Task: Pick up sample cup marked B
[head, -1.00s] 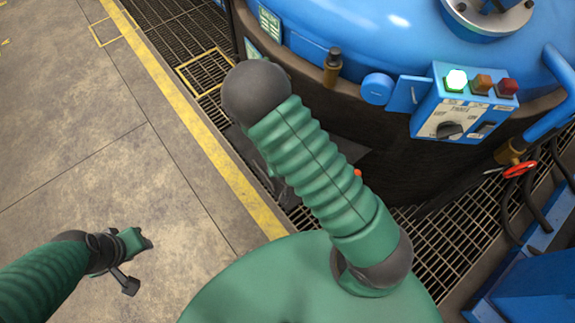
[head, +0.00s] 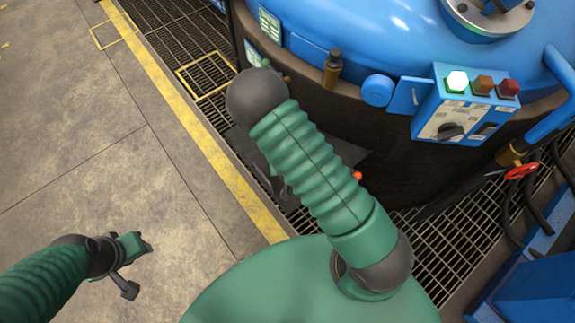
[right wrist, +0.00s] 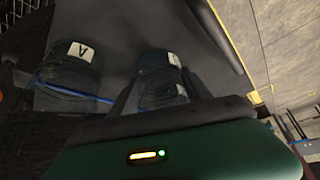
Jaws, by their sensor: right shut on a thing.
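In the right wrist view, a dark, glassy cup (right wrist: 160,72) stands between the fingers of my right gripper (right wrist: 160,98), which is shut on it. The cup's white label is only partly seen, and I cannot read its letter clearly. A second similar cup (right wrist: 70,75), with a white label marked A, is to its left, outside the fingers.
A large blue-topped furnace (head: 370,40) with a control box (head: 462,105) and a green lamp lit fills the upper right. A dark grey plate (head: 350,158) is partly visible behind my right arm. Floor grating (head: 440,245) surrounds the furnace. Open concrete (head: 70,130) lies left of the yellow line.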

